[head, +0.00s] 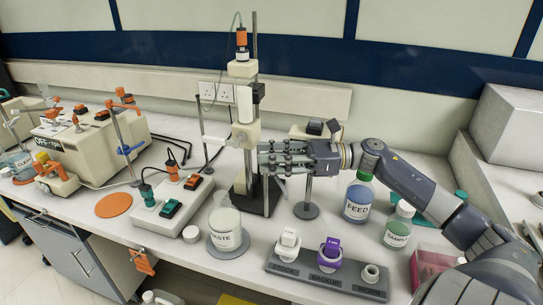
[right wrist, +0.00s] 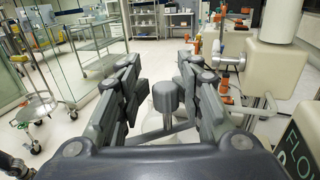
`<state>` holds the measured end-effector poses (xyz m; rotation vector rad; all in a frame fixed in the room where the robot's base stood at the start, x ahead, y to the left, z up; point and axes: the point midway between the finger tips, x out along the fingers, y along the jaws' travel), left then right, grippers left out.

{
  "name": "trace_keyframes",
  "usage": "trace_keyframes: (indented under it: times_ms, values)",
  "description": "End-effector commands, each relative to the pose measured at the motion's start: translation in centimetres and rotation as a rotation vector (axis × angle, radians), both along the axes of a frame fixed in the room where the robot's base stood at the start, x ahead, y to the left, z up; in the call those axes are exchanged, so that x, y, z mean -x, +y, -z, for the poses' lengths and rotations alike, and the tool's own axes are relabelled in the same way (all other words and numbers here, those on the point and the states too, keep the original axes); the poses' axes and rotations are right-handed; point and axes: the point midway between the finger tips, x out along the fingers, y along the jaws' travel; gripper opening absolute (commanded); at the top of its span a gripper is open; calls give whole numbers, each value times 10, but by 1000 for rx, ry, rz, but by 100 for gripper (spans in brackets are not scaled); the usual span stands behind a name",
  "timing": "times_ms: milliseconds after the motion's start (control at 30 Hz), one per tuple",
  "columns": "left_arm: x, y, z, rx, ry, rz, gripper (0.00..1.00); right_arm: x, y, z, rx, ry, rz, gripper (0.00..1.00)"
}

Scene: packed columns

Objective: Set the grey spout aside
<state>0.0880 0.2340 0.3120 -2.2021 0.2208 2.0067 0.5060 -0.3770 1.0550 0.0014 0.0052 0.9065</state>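A grey rounded piece (right wrist: 166,96), which looks like the grey spout, shows between the fingers of my right gripper (right wrist: 163,70) in the right wrist view. The fingers stand apart on either side of it, and I see no clear grip on it. In the head view my right gripper (head: 268,157) reaches from the right to the lower end of the upright column (head: 245,131), and its fingers hide the spout there. My left gripper is not in view.
A waste beaker (head: 224,226) stands front-left of the column. The feed bottle (head: 358,200) and sample bottle (head: 398,226) stand right, below my right arm. A switch box (head: 173,200) and a beige pump (head: 92,145) are at left. Some bench lies clear between beaker and rack.

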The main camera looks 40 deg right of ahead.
Motion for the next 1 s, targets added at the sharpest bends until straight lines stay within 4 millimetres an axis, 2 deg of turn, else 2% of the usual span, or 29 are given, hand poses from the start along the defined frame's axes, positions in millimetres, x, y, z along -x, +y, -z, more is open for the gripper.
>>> trace_keyframes:
  times_ms: [233,333,467,1000]
  values:
    - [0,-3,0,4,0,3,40,-1,-2,-1,-1,-3,6,39]
    - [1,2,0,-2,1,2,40,-1,-3,-2,0,-4,7,39]
    - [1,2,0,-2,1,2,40,5,-10,-1,-2,-3,9,39]
    - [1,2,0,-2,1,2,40,66,-87,-1,-3,-2,8,39]
